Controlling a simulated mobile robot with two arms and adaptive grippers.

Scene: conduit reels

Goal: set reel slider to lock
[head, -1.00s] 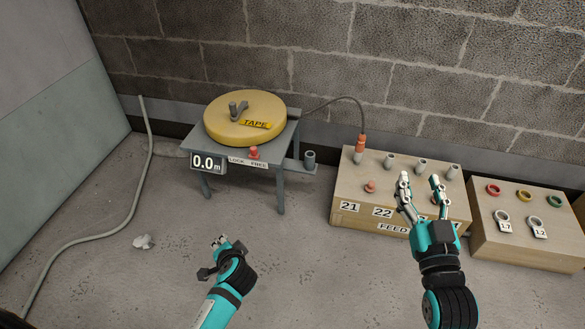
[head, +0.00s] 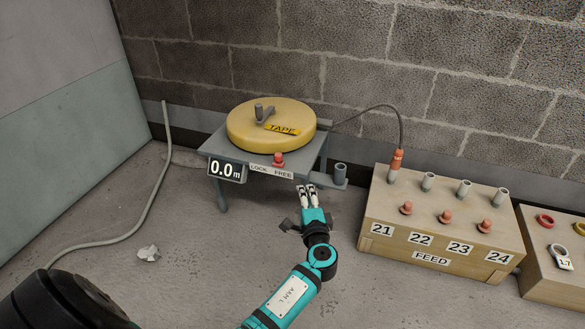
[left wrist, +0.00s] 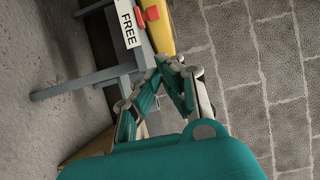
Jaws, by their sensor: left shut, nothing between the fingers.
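The reel slider is a red knob (head: 278,160) on the front edge of the grey reel table (head: 232,152). It stands at the right, FREE end of the white LOCK FREE label (head: 270,171). In the left wrist view the knob (left wrist: 150,13) shows at the top beside the word FREE. My left gripper (head: 307,188) is shut and empty, below and right of the knob and apart from it. Its fingers (left wrist: 172,62) also show in the left wrist view. My right gripper is out of view.
A yellow TAPE reel (head: 270,124) with a grey crank (head: 264,112) sits on the table beside a 0.0 m display (head: 226,170). A wooden FEED box (head: 392,249) with red knobs and grey tubes stands right. A cable links reel and box.

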